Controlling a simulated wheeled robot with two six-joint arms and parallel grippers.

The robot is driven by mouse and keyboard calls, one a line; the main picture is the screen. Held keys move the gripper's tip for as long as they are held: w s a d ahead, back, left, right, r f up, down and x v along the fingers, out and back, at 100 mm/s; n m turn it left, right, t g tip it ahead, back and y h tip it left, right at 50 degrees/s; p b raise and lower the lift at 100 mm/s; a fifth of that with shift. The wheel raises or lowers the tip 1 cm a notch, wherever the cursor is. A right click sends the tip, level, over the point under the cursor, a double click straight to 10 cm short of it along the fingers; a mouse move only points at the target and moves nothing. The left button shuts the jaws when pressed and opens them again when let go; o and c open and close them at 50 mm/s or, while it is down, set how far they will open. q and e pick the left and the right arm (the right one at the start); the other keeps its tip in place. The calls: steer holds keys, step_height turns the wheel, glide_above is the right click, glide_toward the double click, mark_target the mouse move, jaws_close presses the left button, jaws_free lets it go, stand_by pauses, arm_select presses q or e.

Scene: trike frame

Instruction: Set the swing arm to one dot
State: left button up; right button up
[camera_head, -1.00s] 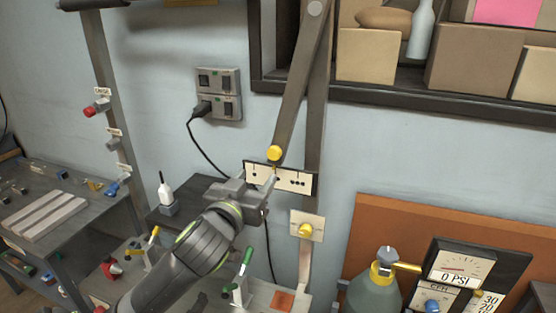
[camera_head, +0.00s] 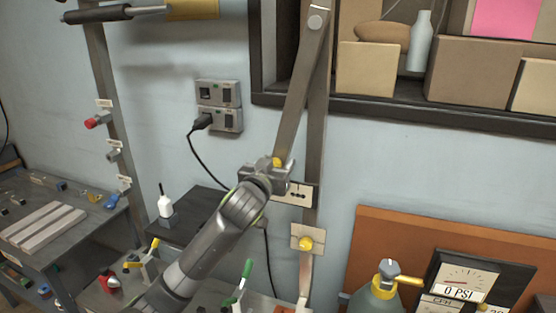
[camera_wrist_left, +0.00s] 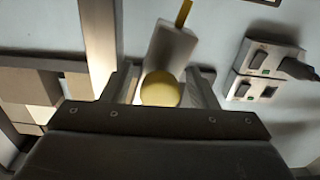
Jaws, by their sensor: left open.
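The swing arm (camera_head: 296,105) is a grey bar hanging from a pivot near the top of a grey post, slanting down to the left. Its yellow knob (camera_head: 277,161) is at the lower end and also shows in the left wrist view (camera_wrist_left: 160,89). My left gripper (camera_head: 272,166) is at the knob, with open fingers on either side of it; I cannot tell whether they touch it. The white dot plate (camera_head: 299,195) is behind the gripper. Its several-dot right end shows; its left part is hidden. My right gripper is not in view.
A second plate with a yellow knob (camera_head: 305,243) is lower on the post. A wall outlet with a plugged cord (camera_head: 218,105) is to the left. A shelf with boxes (camera_head: 470,65) is at the upper right. A pressure gauge and tank stand at the lower right.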

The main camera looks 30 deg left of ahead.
arm_select(q)
steer(key=shift+w+a, duration=0.15)
steer(key=shift+w, duration=0.45)
steer(key=shift+c, duration=0.2)
steer(key=c, duration=1.1)
steer(key=shift+m, duration=0.9)
steer(key=a+p, duration=0.1)
steer(key=a+r+p, duration=0.1)
steer(key=a, duration=0.1)
steer(key=s+a+p, duration=0.1)
steer(key=shift+a+r, duration=0.15)
steer(key=shift+r, duration=0.2)
steer(key=o, duration=1.1)
steer(key=shift+o, duration=0.2)
steer(key=shift+a, duration=0.15)
